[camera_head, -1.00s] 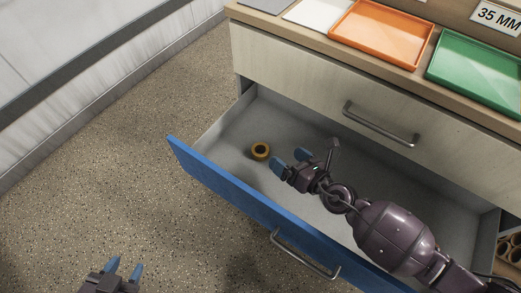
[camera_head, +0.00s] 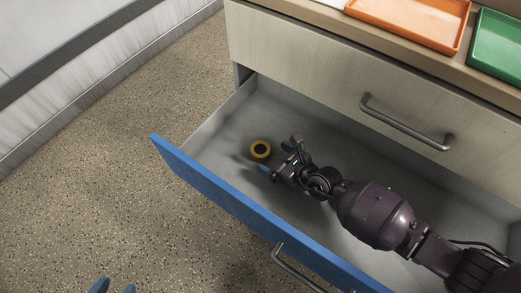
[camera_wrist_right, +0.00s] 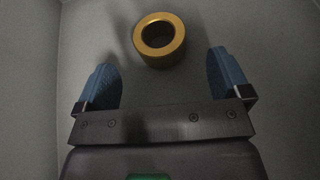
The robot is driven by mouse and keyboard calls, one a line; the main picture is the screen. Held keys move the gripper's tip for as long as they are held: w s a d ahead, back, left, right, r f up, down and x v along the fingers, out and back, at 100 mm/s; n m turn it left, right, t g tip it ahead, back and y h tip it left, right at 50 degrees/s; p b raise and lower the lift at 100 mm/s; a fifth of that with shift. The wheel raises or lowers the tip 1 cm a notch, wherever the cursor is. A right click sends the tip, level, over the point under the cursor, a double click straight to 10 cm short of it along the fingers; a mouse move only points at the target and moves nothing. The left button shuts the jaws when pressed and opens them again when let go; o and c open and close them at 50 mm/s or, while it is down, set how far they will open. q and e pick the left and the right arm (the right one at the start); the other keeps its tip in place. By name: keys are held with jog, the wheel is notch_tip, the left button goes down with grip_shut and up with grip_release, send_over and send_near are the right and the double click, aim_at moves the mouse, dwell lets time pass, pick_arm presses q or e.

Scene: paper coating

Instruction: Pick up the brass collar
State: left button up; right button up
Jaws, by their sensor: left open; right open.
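The brass collar (camera_head: 260,149) is a short gold ring with a dark hole, lying on the grey floor of the open drawer, near its left end. My right gripper (camera_head: 276,158) is inside the drawer, just right of the collar, with its blue fingers apart. In the right wrist view the collar (camera_wrist_right: 160,54) lies ahead of the open right gripper (camera_wrist_right: 168,80), roughly centred on the gap and slightly beyond the fingertips. Nothing is between the fingers.
The open drawer has a blue front panel (camera_head: 230,212) with a metal handle (camera_head: 297,268). Above is a closed drawer with a handle (camera_head: 405,122). An orange tray (camera_head: 412,22) and a green tray (camera_head: 497,45) stand on the top. The drawer floor around the collar is clear.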

aim_at(267, 154)
jog(key=b+x, duration=0.1)
jog(key=x, duration=0.3)
jog(key=shift+a+b, duration=0.15)
jog(key=shift+b, duration=0.2)
jog(key=shift+w+a, duration=0.35)
jog(key=shift+w, duration=0.1)
jog(key=shift+c, duration=0.3)
jog(key=c, duration=1)
